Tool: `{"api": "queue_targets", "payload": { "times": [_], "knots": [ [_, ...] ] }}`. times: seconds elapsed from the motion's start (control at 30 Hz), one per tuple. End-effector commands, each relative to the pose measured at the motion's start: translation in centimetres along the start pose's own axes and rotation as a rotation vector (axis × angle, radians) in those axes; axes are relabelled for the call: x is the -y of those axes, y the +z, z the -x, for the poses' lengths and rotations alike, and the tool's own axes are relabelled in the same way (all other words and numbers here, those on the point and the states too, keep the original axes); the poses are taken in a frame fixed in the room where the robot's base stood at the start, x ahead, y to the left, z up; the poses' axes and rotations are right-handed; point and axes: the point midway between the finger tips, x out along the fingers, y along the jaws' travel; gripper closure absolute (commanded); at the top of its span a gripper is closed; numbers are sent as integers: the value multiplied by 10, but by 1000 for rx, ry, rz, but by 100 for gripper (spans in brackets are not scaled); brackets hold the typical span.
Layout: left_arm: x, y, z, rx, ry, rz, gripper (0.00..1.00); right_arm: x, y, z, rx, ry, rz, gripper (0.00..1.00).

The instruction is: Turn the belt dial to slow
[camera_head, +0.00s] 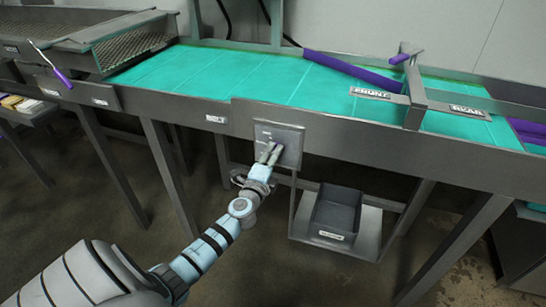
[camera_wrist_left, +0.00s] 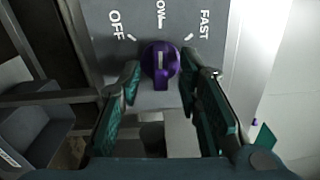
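The belt dial (camera_wrist_left: 160,62) is a purple round knob with a raised grip on a grey panel, seen in the left wrist view. Its pale mark stands about upright in the picture, toward the middle label, cut off to "OW". OFF is printed on the left and FAST on the right. My left gripper (camera_wrist_left: 160,70) is open, one finger on each side of the dial; I cannot tell whether they touch it. In the head view, my left gripper (camera_head: 270,152) is at the control panel (camera_head: 290,134) and hides the dial. My right gripper is not in view.
The panel is on the front rail of a conveyor with a green belt (camera_head: 250,80). A grey bin (camera_head: 335,212) sits on a low shelf below, right of my left arm. Conveyor legs stand on both sides.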

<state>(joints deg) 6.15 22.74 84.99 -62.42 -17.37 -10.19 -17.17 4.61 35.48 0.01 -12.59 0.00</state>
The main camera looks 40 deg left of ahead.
Motion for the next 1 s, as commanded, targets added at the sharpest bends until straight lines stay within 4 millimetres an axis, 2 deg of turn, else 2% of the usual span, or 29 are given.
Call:
{"api": "queue_targets", "payload": {
  "times": [0.17, 0.4, 0.53, 0.67, 1.0],
  "knots": [
    [-1, 0, 19, -1, 1, -3, 68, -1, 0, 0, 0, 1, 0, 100],
    [-2, 0, 85, -2, 3, -2, 68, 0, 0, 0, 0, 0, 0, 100],
    [-1, 0, 110, -1, 3, -1, 68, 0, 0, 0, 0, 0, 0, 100],
    [0, 0, 120, 0, 1, 0, 68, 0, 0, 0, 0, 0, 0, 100],
    [0, 0, 120, 0, 1, 0, 68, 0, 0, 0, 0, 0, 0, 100]
  ]
}}
